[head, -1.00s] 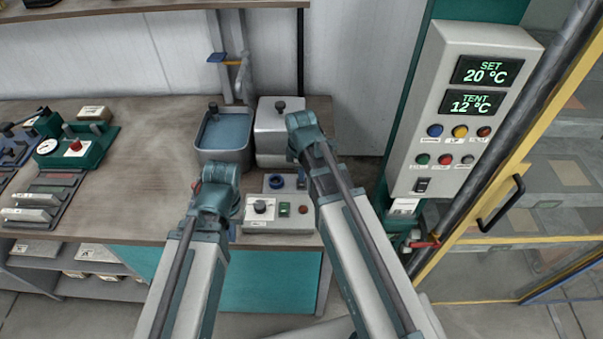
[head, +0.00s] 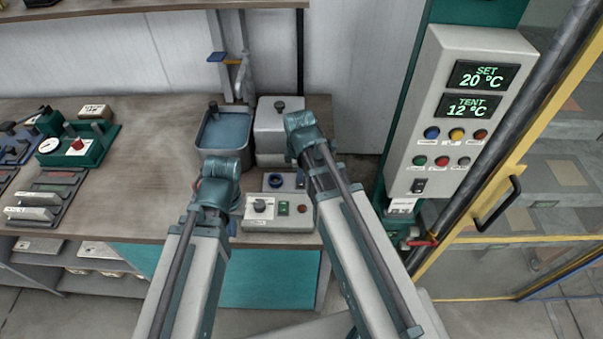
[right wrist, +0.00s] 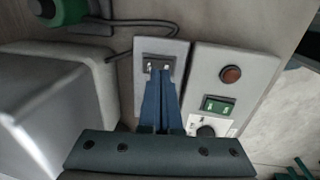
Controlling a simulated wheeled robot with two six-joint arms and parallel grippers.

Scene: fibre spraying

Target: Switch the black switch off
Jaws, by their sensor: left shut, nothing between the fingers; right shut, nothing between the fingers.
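A black switch (right wrist: 159,61) with two pale marks sits on a grey plate (right wrist: 148,100) in the right wrist view. My right gripper (right wrist: 160,76) is shut and empty, its blue fingertips at the switch's near edge, covering part of it; touch cannot be told. Another black switch (head: 419,186) is low on the grey control panel (head: 408,150). My left gripper (head: 233,204) is shut, over the table's front edge, left of the small control box; its fingertips are mostly hidden.
The control box (head: 277,226) beside the plate has a black knob, green switch and red button. A grey tub (head: 222,160) and pale block (head: 280,138) stand behind.

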